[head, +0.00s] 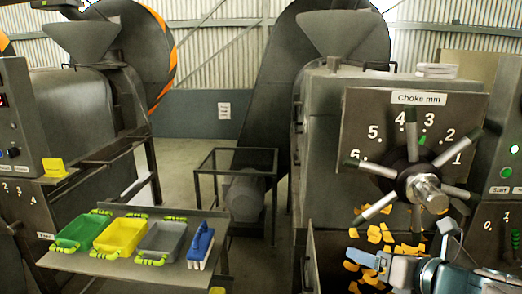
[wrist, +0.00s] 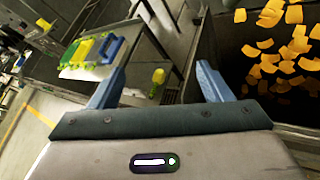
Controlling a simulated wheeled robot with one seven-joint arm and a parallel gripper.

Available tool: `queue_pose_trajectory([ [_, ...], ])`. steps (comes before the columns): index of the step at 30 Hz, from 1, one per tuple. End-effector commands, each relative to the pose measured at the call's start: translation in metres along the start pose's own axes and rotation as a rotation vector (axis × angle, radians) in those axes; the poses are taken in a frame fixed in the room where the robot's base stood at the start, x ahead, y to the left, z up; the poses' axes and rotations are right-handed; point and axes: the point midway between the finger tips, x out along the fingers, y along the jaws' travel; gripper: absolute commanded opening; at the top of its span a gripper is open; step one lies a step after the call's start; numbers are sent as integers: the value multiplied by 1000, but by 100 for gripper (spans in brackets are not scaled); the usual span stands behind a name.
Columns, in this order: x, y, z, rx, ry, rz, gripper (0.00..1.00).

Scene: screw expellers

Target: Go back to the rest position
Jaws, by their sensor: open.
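My gripper (head: 371,261) is at the lower right of the head view, below the choke handwheel and in front of yellow-orange pieces. In the wrist view my gripper (wrist: 162,85) has its two blue fingers spread apart with nothing between them. The choke handwheel (head: 425,188) has several spokes with dark tips and sits on a dial plate (head: 367,110) marked "Choke mm". My gripper appears apart from the wheel.
A table (head: 100,264) at left holds a green tray (head: 82,231), a yellow tray (head: 122,236), a grey tray (head: 163,241) and a blue-handled brush (head: 201,246). Yellow-orange pieces (wrist: 290,50) lie in a dark bin at right. Open floor (head: 185,165) shows between the machines.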

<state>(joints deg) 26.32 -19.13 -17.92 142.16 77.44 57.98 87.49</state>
Motion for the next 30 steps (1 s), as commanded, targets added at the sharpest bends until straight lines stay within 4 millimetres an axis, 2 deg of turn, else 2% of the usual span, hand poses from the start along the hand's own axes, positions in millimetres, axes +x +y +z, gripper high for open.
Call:
queue_pose_trajectory([
  [1, 8, 18, -15, -186, 89, 45, 72],
  [6, 17, 59, -70, -854, 349, 236, 72],
  [12, 7, 79, -119, -1659, 566, 551, 72],
  [15, -1, 80, -133, -2050, 641, 739, 72],
  [18, -7, 78, -138, -2385, 694, 924, 72],
  [21, -12, 75, -139, -2634, 728, 1080, 72],
  [24, -14, 73, -137, -2786, 747, 1184, 72],
  [25, -14, 73, -137, 2795, -746, -1197, 72],
  [30, -15, 72, -136, 2731, -723, -1189, 72],
])
